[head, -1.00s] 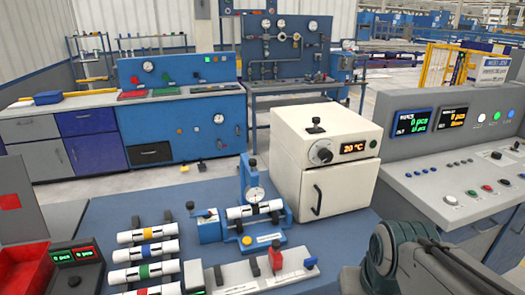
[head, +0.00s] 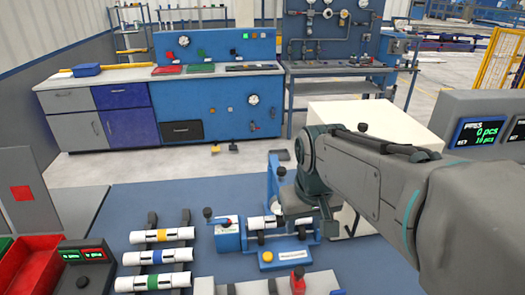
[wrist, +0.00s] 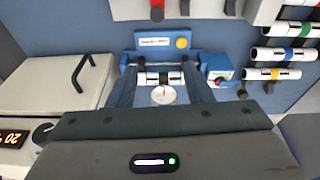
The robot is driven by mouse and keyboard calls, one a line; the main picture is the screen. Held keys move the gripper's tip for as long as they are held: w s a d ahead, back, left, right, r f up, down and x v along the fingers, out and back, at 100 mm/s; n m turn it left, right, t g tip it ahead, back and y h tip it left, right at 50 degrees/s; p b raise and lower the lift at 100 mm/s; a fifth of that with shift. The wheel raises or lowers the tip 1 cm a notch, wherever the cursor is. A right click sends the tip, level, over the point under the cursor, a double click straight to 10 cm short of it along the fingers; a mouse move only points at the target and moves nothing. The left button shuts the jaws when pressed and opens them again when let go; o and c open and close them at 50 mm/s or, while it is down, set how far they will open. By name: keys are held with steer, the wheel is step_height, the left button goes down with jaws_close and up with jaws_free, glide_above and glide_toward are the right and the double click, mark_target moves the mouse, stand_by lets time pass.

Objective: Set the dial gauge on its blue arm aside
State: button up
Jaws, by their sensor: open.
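The dial gauge, with a white round face (wrist: 163,95), shows in the wrist view just beyond the dark edge of my gripper. The gauge stands over a white pipe (head: 262,223) with black bands, resting in a blue fixture (head: 228,238). The pipe also shows in the wrist view (wrist: 160,77).
A cream oven (head: 395,118) stands right of the fixture, partly behind my arm. A rack of banded pipes (head: 160,257) lies to the left, with a red bin (head: 28,262) farther left. Blue bench top (head: 130,205) is clear behind the rack.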

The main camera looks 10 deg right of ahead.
steer(key=w+r+n+g+p, duration=0.1)
steer(key=w+r+p, duration=0.2)
steer(key=w+r, duration=0.55)
step_height(320, 180, up, 2)
steer(key=n+g+p, duration=0.1)
steer(key=n+p, duration=0.1)
steer(key=p, duration=0.2)
glide_above(281, 169)
step_height(281, 169, down, 14)
steer(key=shift+s+r+p, duration=0.1)
steer(key=shift+p, duration=0.7)
jaws_close()
